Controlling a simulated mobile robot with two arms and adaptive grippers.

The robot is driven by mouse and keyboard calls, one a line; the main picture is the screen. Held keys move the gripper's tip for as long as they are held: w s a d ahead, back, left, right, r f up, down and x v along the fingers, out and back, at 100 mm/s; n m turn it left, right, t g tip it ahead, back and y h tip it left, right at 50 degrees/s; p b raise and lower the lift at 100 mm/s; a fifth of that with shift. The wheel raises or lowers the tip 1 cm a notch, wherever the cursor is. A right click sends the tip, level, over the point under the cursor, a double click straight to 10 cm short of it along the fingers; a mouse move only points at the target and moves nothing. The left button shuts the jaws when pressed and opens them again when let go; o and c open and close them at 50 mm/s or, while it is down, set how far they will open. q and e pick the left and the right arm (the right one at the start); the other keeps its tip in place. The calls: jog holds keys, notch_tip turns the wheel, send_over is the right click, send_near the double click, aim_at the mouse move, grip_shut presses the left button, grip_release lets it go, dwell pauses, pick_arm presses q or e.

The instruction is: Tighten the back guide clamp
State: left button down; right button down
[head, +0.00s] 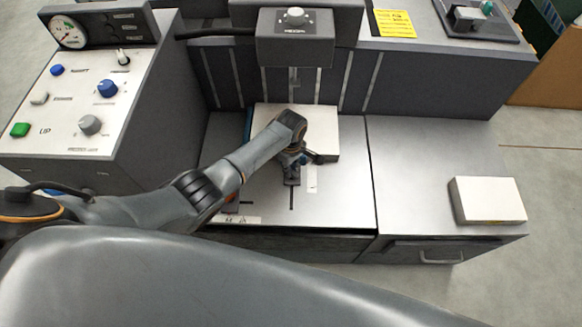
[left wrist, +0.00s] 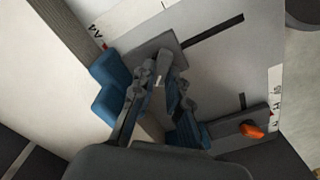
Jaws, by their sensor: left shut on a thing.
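My left gripper (head: 298,158) reaches over the metal table of the machine, beside the white paper stack (head: 325,118). In the left wrist view its fingers (left wrist: 161,80) point down and are shut on a small grey clamp lever (left wrist: 162,64). The lever stands on a dark grey block (left wrist: 146,47), which also shows in the head view (head: 292,178). The fingers partly hide the lever. Blue guide parts (left wrist: 108,90) lie beside the fingers. A second grey block with an orange knob (left wrist: 252,130) sits apart from the gripper. My right gripper is not in view.
A control panel (head: 75,95) with knobs and buttons stands at the left. A head with a dial (head: 294,40) overhangs the table's back. Another white stack (head: 487,200) lies on the right shelf, which has free room. Dark slots run across the table.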

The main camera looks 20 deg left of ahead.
pick_arm(q)
jog(key=shift+m, duration=0.3)
jog(key=m+p, duration=0.1)
jog(key=m, duration=0.1)
jog(key=shift+r+m, duration=0.1)
jog(key=shift+m, duration=0.2)
jog(key=m+p, duration=0.1)
jog(key=m, duration=0.3)
jog(key=shift+w+d+m+p, duration=0.15)
jog(key=shift+m+p, duration=0.15)
jog(key=shift+p, duration=0.05)
jog(key=m, duration=0.5)
jog(key=shift+d+p, duration=0.15)
jog(key=shift+p, duration=0.2)
jog(key=m, duration=0.5)
jog(key=shift+d, duration=0.1)
jog(key=c, duration=1.3)
grip_release()
